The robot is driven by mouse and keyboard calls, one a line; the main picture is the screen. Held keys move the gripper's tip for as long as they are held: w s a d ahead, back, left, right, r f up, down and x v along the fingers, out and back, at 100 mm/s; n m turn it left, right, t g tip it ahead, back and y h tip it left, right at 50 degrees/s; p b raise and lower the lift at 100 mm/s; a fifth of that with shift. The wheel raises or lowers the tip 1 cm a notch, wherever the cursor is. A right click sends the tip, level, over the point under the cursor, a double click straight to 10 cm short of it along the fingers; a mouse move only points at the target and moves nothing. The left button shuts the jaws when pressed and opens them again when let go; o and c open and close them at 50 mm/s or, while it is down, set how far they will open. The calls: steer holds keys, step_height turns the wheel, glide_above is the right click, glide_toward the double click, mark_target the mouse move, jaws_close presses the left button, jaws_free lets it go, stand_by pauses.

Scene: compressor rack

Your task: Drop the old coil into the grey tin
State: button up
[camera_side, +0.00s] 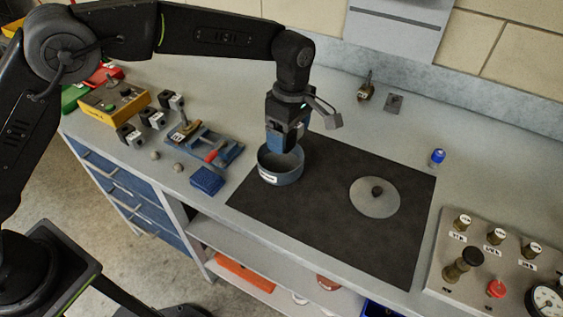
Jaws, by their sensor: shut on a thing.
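The grey tin (281,176) is an open, round, blue-grey container with a white label on its front. It stands on the left part of the dark mat. My gripper (284,148) points straight down over the tin, its tips at about the height of the rim. It is shut on the old coil, which is mostly hidden by the fingers and the tin's rim. I cannot tell whether the coil touches the tin's floor. A round grey lid (362,204) with a dark knob lies flat on the mat, to the right of the tin.
Left of the mat are a blue vise-like fixture (222,150), a blue block (207,180) and several black blocks (129,134). A valve panel (500,262) with a gauge stands at the right. The dark mat (325,235) is clear in front.

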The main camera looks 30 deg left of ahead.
steer(key=shift+f, duration=0.5)
steer(key=o, duration=0.9)
steer(key=r, duration=0.9)
steer(key=w+r, duration=0.1)
steer(key=r, duration=0.3)
steer(key=shift+r, duration=0.4)
